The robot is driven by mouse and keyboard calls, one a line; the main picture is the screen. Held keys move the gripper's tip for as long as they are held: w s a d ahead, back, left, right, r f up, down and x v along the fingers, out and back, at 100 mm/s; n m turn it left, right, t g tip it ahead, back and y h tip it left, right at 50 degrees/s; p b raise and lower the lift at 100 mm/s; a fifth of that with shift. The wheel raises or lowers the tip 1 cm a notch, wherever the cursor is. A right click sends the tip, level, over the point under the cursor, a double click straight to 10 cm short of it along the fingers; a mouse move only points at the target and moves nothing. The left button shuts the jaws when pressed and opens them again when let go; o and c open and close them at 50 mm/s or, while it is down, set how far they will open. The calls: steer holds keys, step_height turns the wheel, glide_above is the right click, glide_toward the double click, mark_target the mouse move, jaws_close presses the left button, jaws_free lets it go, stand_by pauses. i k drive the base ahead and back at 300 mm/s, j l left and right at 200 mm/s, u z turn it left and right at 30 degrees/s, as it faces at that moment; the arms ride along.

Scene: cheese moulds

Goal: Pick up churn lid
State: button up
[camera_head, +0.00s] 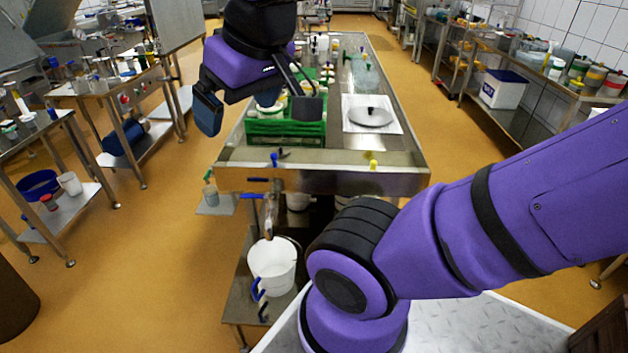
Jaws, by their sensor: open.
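A flat, round grey lid with a small black knob, which looks like the churn lid (364,119), lies on a white sheet (396,127) on the steel table in the middle. My gripper (258,110) hangs to the left of the lid, in front of or above the green crate. Its two dark finger pads are wide apart with nothing held between them. The lid is fully in view and apart from my gripper. The exact height of my gripper over the table cannot be told.
A green crate (290,141) with several jars stands left of the lid on the steel table (407,160). A clear container (366,78) stands behind the lid. A white bucket (272,266) is on a low shelf in front. Side benches hold many items; the floor aisles look clear.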

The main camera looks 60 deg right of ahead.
mark_target(368, 116)
steer(key=k+l+z, duration=0.1)
steer(key=z, duration=0.4)
steer(key=l+z, duration=0.15)
steer(key=z, duration=0.3)
steer(key=k+l+z, duration=0.1)
steer(key=z, duration=0.4)
steer(key=l, duration=0.1)
